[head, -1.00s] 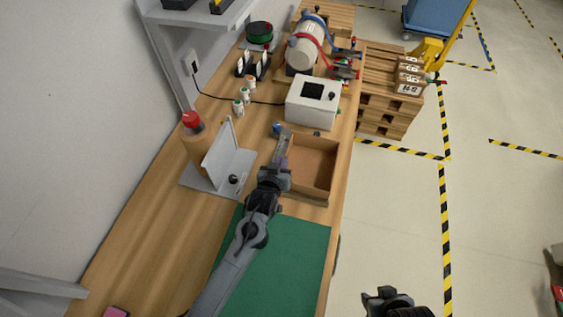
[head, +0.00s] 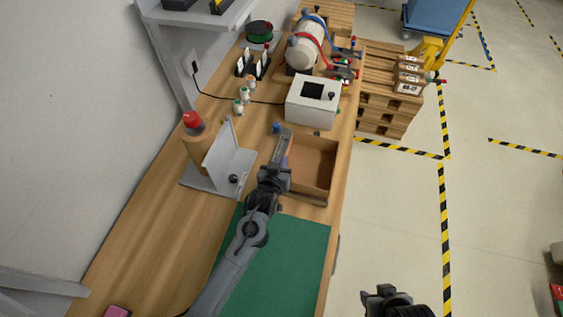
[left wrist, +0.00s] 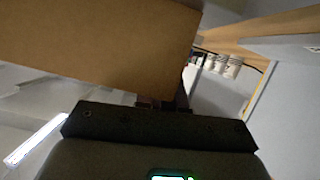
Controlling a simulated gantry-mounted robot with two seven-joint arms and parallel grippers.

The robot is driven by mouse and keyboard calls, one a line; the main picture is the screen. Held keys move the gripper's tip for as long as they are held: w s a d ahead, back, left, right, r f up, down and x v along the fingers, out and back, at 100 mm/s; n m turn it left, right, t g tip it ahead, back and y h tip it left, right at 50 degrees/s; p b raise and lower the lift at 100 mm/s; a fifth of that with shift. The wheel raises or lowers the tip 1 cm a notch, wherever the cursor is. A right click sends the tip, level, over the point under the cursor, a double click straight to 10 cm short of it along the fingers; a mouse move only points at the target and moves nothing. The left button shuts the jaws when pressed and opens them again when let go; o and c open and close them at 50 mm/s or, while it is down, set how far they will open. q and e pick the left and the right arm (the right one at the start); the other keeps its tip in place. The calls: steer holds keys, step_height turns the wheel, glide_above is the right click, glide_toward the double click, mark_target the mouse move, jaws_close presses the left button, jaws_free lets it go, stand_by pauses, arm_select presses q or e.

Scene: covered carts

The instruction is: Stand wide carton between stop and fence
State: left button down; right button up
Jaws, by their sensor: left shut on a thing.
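The wide carton (head: 318,160) is a brown, box-like shape at the bench's right edge, beyond the green mat. My left gripper (head: 283,150) is shut at its left side; its fingertips and the exact grip are hard to make out. In the left wrist view a large plain brown carton face (left wrist: 105,40) fills the upper left, close to the gripper. A grey angled plate (head: 229,152) with an upright wall stands left of the gripper, apart from the carton; it looks like the fence. I cannot pick out the stop for sure. My right gripper (head: 388,298) hangs over the floor.
A green mat (head: 285,255) covers the near bench. A brown cylinder with a red top (head: 194,125) stands behind the plate. A white box with a dark screen (head: 313,102) stands beyond the carton, small bottles (head: 241,97) to its left. Bare wood (head: 165,225) lies left of the mat.

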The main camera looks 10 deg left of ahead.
arm_select(q)
steer(key=shift+f, duration=0.35)
stand_by(0.5)
steer(key=c, duration=1.2)
jaws_free()
steer(key=shift+o, duration=0.2)
steer(key=v, duration=1)
steer(key=shift+s+r+p, duration=0.15)
steer(key=shift+s+p, duration=0.2)
steer(key=shift+s, duration=0.05)
steer(key=shift+w, duration=0.1)
